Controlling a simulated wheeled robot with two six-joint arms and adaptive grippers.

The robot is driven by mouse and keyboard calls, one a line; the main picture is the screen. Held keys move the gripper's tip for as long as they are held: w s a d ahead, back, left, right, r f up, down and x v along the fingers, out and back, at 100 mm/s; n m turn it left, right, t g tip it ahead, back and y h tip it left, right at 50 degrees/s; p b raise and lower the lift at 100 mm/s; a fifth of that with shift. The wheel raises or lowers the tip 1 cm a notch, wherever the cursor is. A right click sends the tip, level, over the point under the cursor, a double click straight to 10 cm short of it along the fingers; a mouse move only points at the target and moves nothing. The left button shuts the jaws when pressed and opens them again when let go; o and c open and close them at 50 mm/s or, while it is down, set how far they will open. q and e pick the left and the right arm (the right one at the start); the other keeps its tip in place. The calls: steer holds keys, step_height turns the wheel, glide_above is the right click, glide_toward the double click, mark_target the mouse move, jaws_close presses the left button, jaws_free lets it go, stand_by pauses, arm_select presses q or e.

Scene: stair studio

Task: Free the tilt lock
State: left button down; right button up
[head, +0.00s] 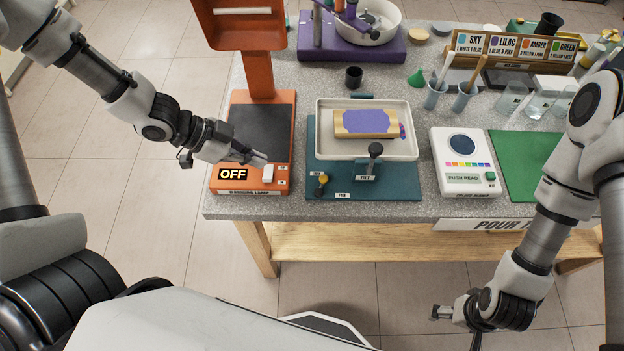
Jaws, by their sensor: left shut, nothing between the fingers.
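The tilt stand has a teal base (410,184) on the table, with a white tray (408,135) on top. In the tray lies a wooden block with a purple top (365,119). At the base's front left is a small yellow knob (322,181) between two small labels, too small to read surely. A black-knobbed lever (375,150) stands front centre by a label that seems to read TILT. My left gripper (262,161) is shut and empty over the front of the orange lamp base, left of the knob. My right gripper (442,313) is low, in front of the table; its fingers are unclear.
The orange lamp base (225,184) shows OFF beside a white switch (268,173); its orange post rises behind. A white colour reader (463,170) and a green mat (530,165) are to the right. Cups (436,97) with tools stand behind. Little free room separates lamp and stand.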

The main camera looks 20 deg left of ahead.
mark_target(320, 180)
arm_select(q)
steer(key=shift+w+a+f, duration=0.2)
steer(key=shift+w+a, duration=0.05)
steer(key=shift+w, duration=0.05)
steer(key=d+b, duration=0.1)
steer(key=d+f+b, duration=0.1)
steer(key=shift+s+d+f, duration=0.3)
steer(key=shift+s+d, duration=0.05)
steer(key=x, duration=0.5)
steer(key=shift+w+f, duration=0.25)
steer(key=shift+w, duration=0.2)
steer(key=d, duration=0.1)
steer(key=w+d+f, duration=0.1)
steer(key=d, duration=0.1)
steer(key=d+p, duration=0.1)
steer(key=shift+w+d+f, duration=0.2)
steer(key=shift+w+d, duration=0.05)
steer(key=shift+d, duration=0.1)
steer(key=shift+w+d+f, duration=0.1)
steer(key=shift+w+f, duration=0.05)
steer(key=shift+f, duration=0.05)
arm_select(e)
steer(key=shift+f, duration=0.6)
arm_select(q)
steer(key=shift+w+d, duration=0.65)
steer(key=shift+d, duration=0.05)
arm_select(e)
steer(key=shift+r, duration=0.3)
arm_select(q)
steer(key=shift+s, duration=0.1)
